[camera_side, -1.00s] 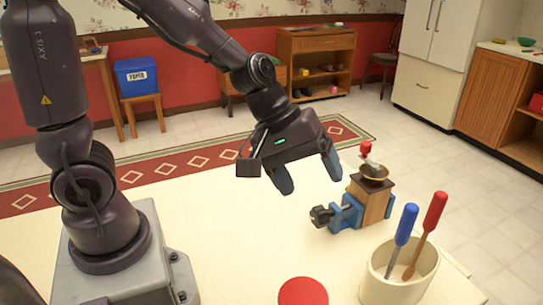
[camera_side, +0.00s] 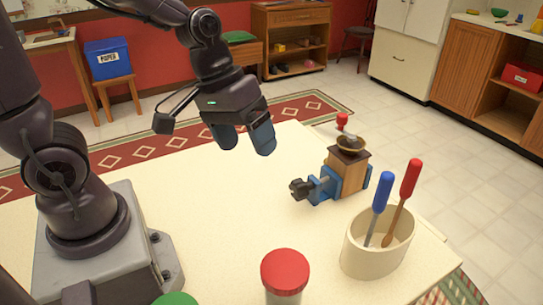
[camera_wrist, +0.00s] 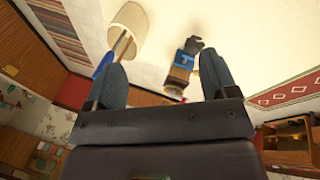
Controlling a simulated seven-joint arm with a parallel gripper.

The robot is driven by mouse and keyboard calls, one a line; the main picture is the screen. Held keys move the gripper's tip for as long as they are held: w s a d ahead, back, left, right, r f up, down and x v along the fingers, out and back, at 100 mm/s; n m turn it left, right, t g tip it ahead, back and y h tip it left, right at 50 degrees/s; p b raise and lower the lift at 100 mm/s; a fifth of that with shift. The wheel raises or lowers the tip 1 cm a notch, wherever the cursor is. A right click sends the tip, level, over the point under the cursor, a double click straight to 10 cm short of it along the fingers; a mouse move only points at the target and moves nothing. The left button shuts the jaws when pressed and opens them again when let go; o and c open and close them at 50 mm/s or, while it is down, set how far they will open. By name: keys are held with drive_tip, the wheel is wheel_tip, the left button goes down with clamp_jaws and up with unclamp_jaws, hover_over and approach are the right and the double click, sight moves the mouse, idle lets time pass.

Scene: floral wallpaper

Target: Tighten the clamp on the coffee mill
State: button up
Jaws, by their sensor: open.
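The coffee mill (camera_side: 347,174) stands upright on the cream table, a wooden box with a brass bowl and red-knobbed crank on top. The blue clamp (camera_side: 325,185) is at its lower left side, with a dark screw knob (camera_side: 300,188) pointing left. My gripper (camera_side: 245,140) is open and empty, above the table to the left of the mill and apart from it. In the wrist view, the mill (camera_wrist: 180,75) and knob (camera_wrist: 194,45) appear beyond and between my two fingers (camera_wrist: 162,60). Whether the clamp is tight cannot be told.
A cream crock (camera_side: 373,252) holding blue- and red-handled tools stands in front of the mill, to its right. A red-lidded jar (camera_side: 285,276) and a green lid (camera_side: 175,299) are at the front edge of view. The middle of the table (camera_side: 215,200) is clear.

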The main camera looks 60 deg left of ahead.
drive_tip(key=a+f+y, duration=0.4)
drive_tip(key=a+f, duration=0.7)
drive_tip(key=m+t+h, duration=0.3)
drive_tip(key=t+h, duration=0.2)
drive_tip(key=t, duration=0.2)
approach(293, 187)
drive_tip(key=x, duration=1.1)
drive_tip(key=shift+w+f, duration=0.15)
drive_tip(key=shift+f, duration=0.05)
drive_tip(key=c, duration=0.9)
